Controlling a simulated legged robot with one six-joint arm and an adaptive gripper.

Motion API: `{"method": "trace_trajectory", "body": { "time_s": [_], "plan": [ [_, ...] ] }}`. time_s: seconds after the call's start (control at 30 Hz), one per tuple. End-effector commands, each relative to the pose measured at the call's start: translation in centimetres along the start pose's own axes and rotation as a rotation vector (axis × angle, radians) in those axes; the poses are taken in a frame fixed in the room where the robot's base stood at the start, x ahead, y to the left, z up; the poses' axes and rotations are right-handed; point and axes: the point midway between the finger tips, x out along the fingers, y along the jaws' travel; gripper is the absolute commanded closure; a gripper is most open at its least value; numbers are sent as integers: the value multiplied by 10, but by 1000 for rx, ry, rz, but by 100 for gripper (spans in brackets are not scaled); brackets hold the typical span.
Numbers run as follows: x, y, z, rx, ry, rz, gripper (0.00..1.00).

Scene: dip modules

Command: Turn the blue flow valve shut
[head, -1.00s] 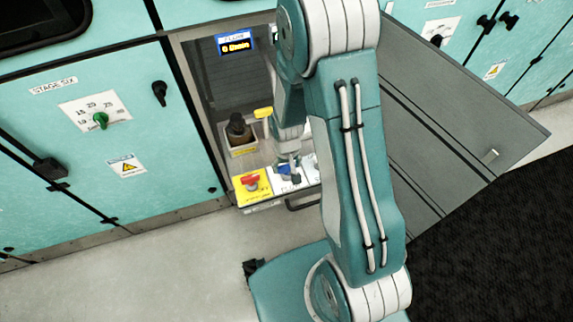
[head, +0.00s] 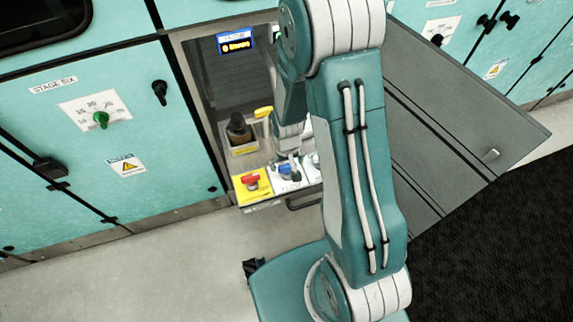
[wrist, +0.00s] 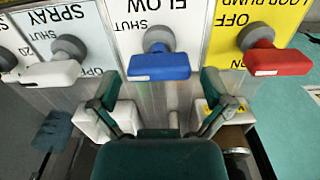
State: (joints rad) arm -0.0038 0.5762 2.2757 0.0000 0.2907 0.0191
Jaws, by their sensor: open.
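The blue flow valve (wrist: 160,66) is centred in the wrist view, a blue bar handle on a grey knob, in front of a white plate reading FLOW and SHUT upside down. It also shows small in the head view (head: 291,174), partly covered. My gripper (wrist: 160,88) is open, its two fingers spread to either side of the blue handle and a little on the near side of it. Nothing is held between them. In the head view my arm hides most of the gripper.
A white SPRAY handle (wrist: 52,74) is left of the blue one and a red pump handle (wrist: 277,63) right of it, both close to the fingers. A brown bottle (head: 239,128) stands in a holder behind the panel. An open grey door (head: 455,130) is on the right.

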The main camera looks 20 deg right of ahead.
Motion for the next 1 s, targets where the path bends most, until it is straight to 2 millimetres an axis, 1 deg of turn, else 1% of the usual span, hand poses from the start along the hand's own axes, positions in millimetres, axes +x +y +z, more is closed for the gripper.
{"method": "trace_trajectory", "body": {
  "time_s": [0.4,0.5,0.6,0.73,1.0],
  "plan": [
    [-74,-1,-2,0,4,0,0],
    [-90,-1,-2,0,3,1,0],
    [-101,-1,-2,0,1,1,0],
    [-108,-1,-1,0,-1,1,0],
    [-109,-1,-1,0,-2,1,0]
  ]
}}
